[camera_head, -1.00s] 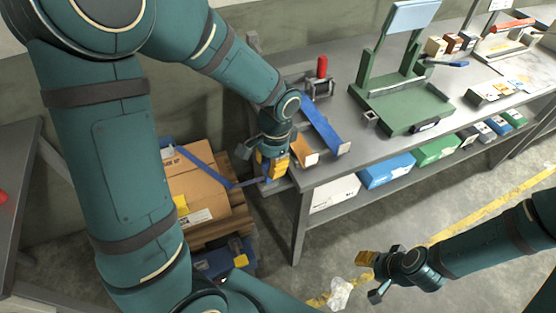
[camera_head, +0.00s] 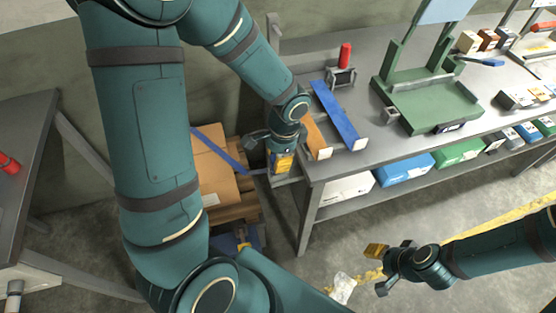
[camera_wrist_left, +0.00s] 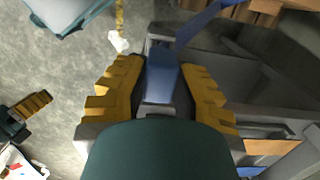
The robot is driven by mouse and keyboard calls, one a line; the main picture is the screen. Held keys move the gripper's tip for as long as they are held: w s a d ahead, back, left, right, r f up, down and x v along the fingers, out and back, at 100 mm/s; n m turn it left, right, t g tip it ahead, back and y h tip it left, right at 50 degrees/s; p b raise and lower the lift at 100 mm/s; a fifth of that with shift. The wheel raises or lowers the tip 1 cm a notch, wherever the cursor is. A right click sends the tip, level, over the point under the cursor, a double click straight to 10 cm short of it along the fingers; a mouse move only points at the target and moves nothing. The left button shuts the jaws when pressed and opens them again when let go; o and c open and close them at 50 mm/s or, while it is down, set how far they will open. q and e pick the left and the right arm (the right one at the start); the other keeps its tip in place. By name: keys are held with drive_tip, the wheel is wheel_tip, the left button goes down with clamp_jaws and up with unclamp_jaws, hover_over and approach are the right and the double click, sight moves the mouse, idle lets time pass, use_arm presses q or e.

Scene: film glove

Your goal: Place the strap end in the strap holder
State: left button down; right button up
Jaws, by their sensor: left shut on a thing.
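The blue strap (camera_head: 218,150) runs from behind my left arm across the carton down to my left gripper (camera_head: 283,172). My left gripper is beside the near left end of the workbench. In the left wrist view, its yellow fingers (camera_wrist_left: 160,85) are shut on the blue strap end (camera_wrist_left: 160,72), which lies between them. A grey bracket-like part (camera_wrist_left: 225,50) shows just beyond and right of the fingers; I cannot tell whether it is the strap holder or whether the strap touches it. My right gripper (camera_head: 377,269) is open and empty over the floor.
The grey workbench (camera_head: 385,155) carries blue (camera_head: 338,112) and orange (camera_head: 317,137) strips, a red-handled tool (camera_head: 345,57) and a green fixture (camera_head: 430,102). A carton (camera_head: 212,165) stands on a pallet at the bench's left. Bins fill the shelf below.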

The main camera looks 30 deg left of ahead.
use_arm(q)
drive_tip(key=shift+f, duration=0.35)
drive_tip(key=shift+f, duration=0.15)
drive_tip(key=c, duration=0.9)
unclamp_jaws()
drive_tip(key=shift+r, duration=0.2)
drive_tip(key=r+p, duration=0.1)
drive_tip(key=r, duration=0.3)
drive_tip(key=r+p, duration=0.1)
drive_tip(key=r, duration=0.3)
drive_tip(key=w+d+r, duration=0.1)
drive_tip(key=r, duration=0.3)
drive_tip(key=shift+p, duration=0.4)
